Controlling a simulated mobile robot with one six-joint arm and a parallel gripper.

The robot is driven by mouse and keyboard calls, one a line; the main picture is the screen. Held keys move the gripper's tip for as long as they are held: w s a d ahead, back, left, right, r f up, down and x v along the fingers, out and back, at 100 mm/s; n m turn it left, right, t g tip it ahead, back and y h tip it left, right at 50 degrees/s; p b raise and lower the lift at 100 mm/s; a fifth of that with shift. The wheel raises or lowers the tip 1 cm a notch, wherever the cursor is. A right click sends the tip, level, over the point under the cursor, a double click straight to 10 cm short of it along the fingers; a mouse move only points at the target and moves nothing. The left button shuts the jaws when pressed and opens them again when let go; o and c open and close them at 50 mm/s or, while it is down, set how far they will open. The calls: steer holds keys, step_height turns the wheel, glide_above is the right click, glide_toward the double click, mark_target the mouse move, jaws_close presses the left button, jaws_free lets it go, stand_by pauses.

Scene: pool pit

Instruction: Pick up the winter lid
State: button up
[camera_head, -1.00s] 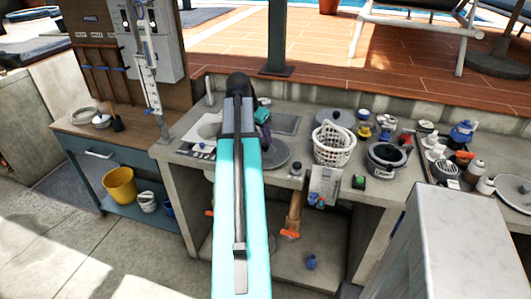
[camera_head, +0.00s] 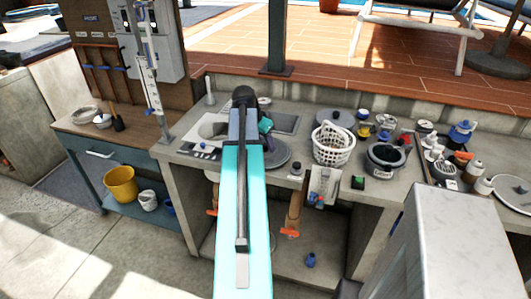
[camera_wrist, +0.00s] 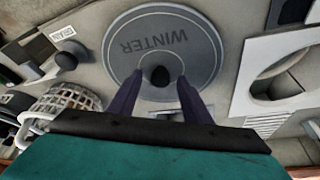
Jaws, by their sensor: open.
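The winter lid is a round grey disc with a dark central knob and the word WINTER, seen in the wrist view (camera_wrist: 203,62). In the head view it lies flat on the stone counter (camera_head: 277,157), just behind my arm, which partly covers its left side. My gripper (camera_wrist: 160,82) is open in the wrist view, its two dark fingers over the lid on either side of the knob. Nothing is held between them. Whether the fingertips are level with the knob cannot be told.
A white basket (camera_head: 333,147) stands right of the lid, with a dark round pot (camera_head: 384,160) beyond. Left of the lid is a pale round opening (camera_head: 208,132), also in the wrist view (camera_wrist: 288,75). Several bottles and small items crowd the counter's right.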

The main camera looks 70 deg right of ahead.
mark_target(264, 145)
steer(key=shift+c, duration=0.4)
jaws_close()
steer(key=shift+r, duration=0.15)
steer(key=shift+r+b, duration=0.55)
steer(key=shift+r, duration=0.95)
steer(key=w+a+r+b, duration=0.1)
steer(key=w+a+b, duration=0.2)
steer(key=a, duration=1.2)
steer(key=shift+w+a+r, duration=0.2)
steer(key=shift+a+r, duration=0.1)
steer(key=shift+r, duration=0.1)
